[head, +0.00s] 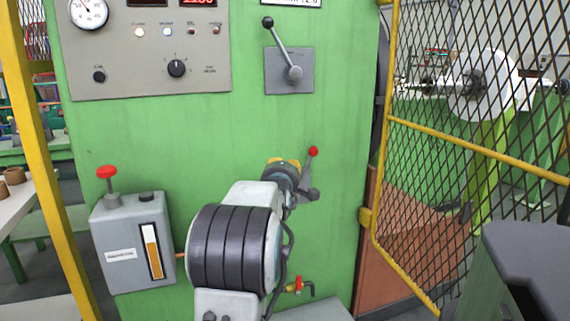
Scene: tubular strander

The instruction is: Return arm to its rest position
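My arm rises from the bottom middle of the head view, a pale link with a dark banded section. Its far end, which I take to be my gripper (287,178), is small and dark in front of the green machine panel (150,145). The fingers cannot be made out, so I cannot tell whether it is open or shut. A lever with a red ball (313,152) shows right beside this end. I cannot tell whether the two touch. My arm hides part of the panel behind it.
A grey lubricator box (133,245) with a red knob stands left of my arm. A control panel (150,50) and a black-knobbed lever (292,70) are above. A red-handled valve (298,285) sits low. A yellow-framed mesh guard (470,150) stands at right.

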